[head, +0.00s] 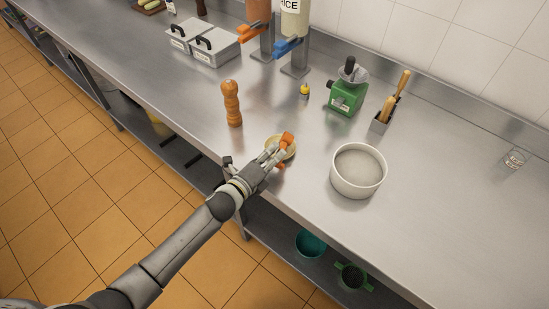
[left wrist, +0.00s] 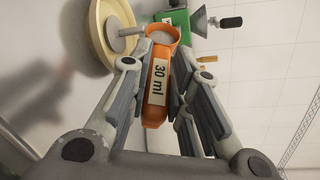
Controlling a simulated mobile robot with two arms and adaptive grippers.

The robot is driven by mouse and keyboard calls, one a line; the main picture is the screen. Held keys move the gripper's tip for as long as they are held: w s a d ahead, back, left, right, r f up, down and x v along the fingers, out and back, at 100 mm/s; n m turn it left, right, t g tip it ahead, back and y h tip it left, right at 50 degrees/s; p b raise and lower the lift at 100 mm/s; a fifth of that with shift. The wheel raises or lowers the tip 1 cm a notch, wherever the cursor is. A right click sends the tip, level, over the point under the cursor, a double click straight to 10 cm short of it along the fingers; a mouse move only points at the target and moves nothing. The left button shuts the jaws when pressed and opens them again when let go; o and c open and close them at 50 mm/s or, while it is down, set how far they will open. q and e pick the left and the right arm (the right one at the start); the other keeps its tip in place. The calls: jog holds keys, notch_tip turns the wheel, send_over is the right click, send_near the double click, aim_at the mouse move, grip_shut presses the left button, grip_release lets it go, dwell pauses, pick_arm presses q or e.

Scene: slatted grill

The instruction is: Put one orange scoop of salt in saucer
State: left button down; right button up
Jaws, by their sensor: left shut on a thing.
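My left gripper (head: 270,156) is shut on an orange scoop (head: 287,138), which is labelled "30 ml" in the left wrist view (left wrist: 157,80). The scoop's cup shows a pale, whitish inside; I cannot tell for sure whether that is salt. A cream saucer (head: 291,153) lies on the counter behind and under the gripper, partly hidden by it; it also shows in the left wrist view (left wrist: 96,40), beside the scoop's cup. A round white container (head: 343,187) with pale grey-white contents stands to the right of the gripper. My right gripper is not in view.
A wooden mill (head: 231,104) stands left of the saucer. Dispensers (head: 294,25) and lidded metal boxes (head: 214,47) are further back. The counter's right front is clear.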

pick_arm(q)
jog(key=n+b, duration=0.1)
jog(key=n+h+b, duration=0.1)
jog(key=n+t+b, duration=0.1)
jog(key=n+b, duration=0.1)
jog(key=shift+w+a+f, duration=0.1)
jog(key=shift+a+f, duration=0.25)
jog(key=shift+a, duration=0.05)
jog(key=n+b, duration=0.2)
jog(key=n+t+h+b, duration=0.1)
jog(key=shift+a+f, duration=0.2)
jog(key=shift+a, duration=0.05)
jog(key=shift+w+a+n+t+b, duration=0.15)
jog(key=shift+n+t+b, duration=0.45)
jog(key=shift+n+b, duration=0.8)
jog(key=shift+p, duration=0.3)
